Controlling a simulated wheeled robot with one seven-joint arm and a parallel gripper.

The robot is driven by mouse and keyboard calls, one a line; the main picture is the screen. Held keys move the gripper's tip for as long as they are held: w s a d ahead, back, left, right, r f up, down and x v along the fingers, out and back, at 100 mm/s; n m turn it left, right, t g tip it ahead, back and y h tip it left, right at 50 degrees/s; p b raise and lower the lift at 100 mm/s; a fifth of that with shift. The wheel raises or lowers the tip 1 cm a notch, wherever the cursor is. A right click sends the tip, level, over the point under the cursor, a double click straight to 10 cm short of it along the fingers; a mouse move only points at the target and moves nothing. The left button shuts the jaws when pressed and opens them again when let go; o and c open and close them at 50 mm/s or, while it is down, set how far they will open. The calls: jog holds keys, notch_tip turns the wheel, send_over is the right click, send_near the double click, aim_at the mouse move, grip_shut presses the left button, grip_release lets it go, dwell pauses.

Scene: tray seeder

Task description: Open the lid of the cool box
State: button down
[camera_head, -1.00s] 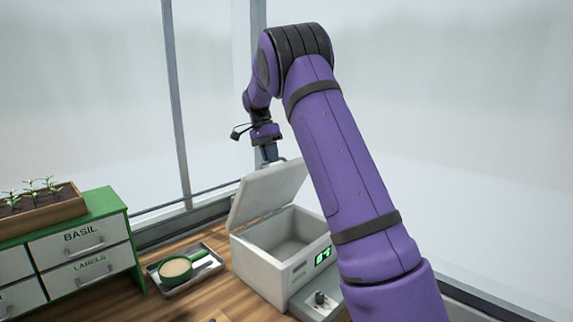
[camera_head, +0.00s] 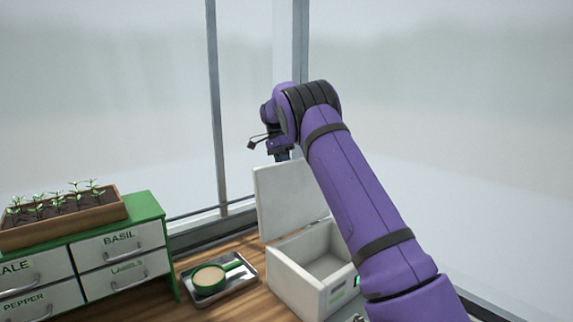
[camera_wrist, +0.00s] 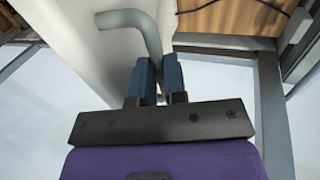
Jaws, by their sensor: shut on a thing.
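The cool box (camera_head: 292,282) is a white box with a green display on its front. Its lid (camera_head: 285,203) stands raised, close to upright, and the grey interior shows. My gripper (camera_head: 283,156) is at the lid's top edge, partly hidden by my purple arm in the head view. In the wrist view my gripper's two blue-grey fingers (camera_wrist: 158,78) are shut on a bent grey handle (camera_wrist: 128,18) beside the pale lid (camera_wrist: 85,35). The far part of the handle's grip is hidden between the fingers.
A metal tray (camera_head: 246,284) with a green scoop (camera_head: 212,277) lies left of the box on the wooden bench. A green drawer cabinet (camera_head: 150,207) with a seedling planter (camera_head: 110,214) stands further left. Window posts (camera_head: 215,110) rise behind.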

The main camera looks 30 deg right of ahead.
jog(key=shift+w+a+f, duration=0.15)
jog(key=shift+f, duration=0.2)
jog(key=c, duration=1.2)
grip_release()
jog(key=shift+w+f, duration=0.1)
jog(key=shift+w, duration=0.15)
jog(key=shift+o, duration=0.2)
jog(key=v, duration=0.7)
jog(key=shift+r, duration=0.35)
jog(key=shift+r, duration=0.1)
